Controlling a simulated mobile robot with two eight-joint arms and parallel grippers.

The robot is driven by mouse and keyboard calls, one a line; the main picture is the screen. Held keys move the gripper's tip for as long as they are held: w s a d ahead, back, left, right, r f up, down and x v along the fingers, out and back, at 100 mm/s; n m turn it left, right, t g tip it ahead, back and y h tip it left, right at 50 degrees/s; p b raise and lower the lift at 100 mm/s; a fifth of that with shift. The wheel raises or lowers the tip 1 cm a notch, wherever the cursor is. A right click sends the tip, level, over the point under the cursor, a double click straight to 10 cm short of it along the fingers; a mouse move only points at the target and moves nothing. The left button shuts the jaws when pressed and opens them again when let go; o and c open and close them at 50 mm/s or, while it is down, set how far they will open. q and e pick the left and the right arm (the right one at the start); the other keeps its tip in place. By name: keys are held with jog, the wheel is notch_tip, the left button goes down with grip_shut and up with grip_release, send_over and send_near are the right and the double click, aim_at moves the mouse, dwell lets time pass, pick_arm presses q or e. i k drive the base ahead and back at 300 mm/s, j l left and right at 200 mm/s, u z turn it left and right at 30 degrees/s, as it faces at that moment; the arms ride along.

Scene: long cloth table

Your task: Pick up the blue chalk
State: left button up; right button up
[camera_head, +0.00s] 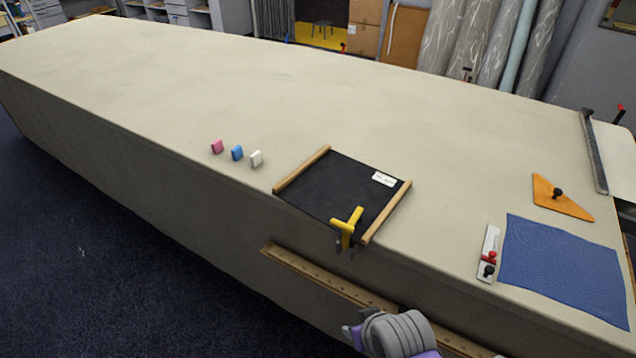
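The blue chalk (237,153) is a small block standing on the cloth table near its front edge, left of the black mat. A pink chalk (217,147) stands just left of it and a white chalk (256,158) just right of it, with small gaps between them. Nothing touches or covers the blue chalk.
A black mat (325,190) with wooden side rails lies right of the chalks. A yellow-handled tool (347,226) sits at its front edge. A blue cloth (560,266) and an orange triangle (553,200) lie further right. The table's left part is clear.

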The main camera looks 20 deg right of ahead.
aim_at(237, 152)
jog(key=z, duration=0.5)
jog(key=i+j+z, duration=0.15)
jog(key=z, duration=0.25)
jog(key=i+j+z, duration=0.1)
jog(key=j+z, duration=0.25)
jog(key=i+j+z, duration=0.1)
jog(key=z, duration=0.3)
jog(key=i+j+z, duration=0.1)
jog(key=j+z, duration=0.25)
jog(key=j, duration=0.75)
